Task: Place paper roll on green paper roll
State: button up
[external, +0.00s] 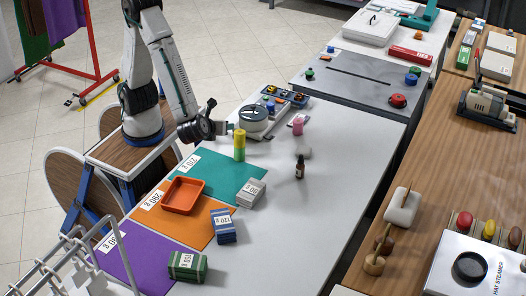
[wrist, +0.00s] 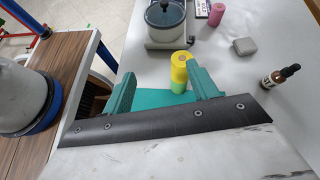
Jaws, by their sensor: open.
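A yellow paper roll (external: 239,135) stands upright on top of a green paper roll (external: 239,153), at the back edge of the teal mat. The yellow roll also shows in the wrist view (wrist: 182,58), with the lower roll (wrist: 178,84) partly hidden behind my finger. My gripper (external: 225,127) is just left of the two rolls in the external view. In the wrist view my gripper (wrist: 162,88) has its two green fingers wide apart and holds nothing. The rolls are beyond the fingertips, nearer the right finger. I cannot tell whether it touches them.
A lidded round pot-like device (external: 253,119) stands behind the rolls, with a pink cylinder (external: 298,125) to its right. A brown dropper bottle (external: 300,168), an orange tray (external: 183,196) and labelled blocks (external: 251,193) are on the table. The table's right side is clear.

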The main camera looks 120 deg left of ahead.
jog(key=s+r+n+t+h, duration=0.1)
jog(key=s+r+n+h, duration=0.4)
jog(key=s, duration=0.4)
jog(key=s+r+n+t+h, duration=0.1)
jog(key=s+r+n+h, duration=0.4)
jog(key=s+n+h, duration=0.2)
jog(key=s+n, duration=0.2)
jog(key=n, duration=0.1)
jog(key=shift+d+r+t, duration=0.35)
jog(key=shift+r+t, duration=0.05)
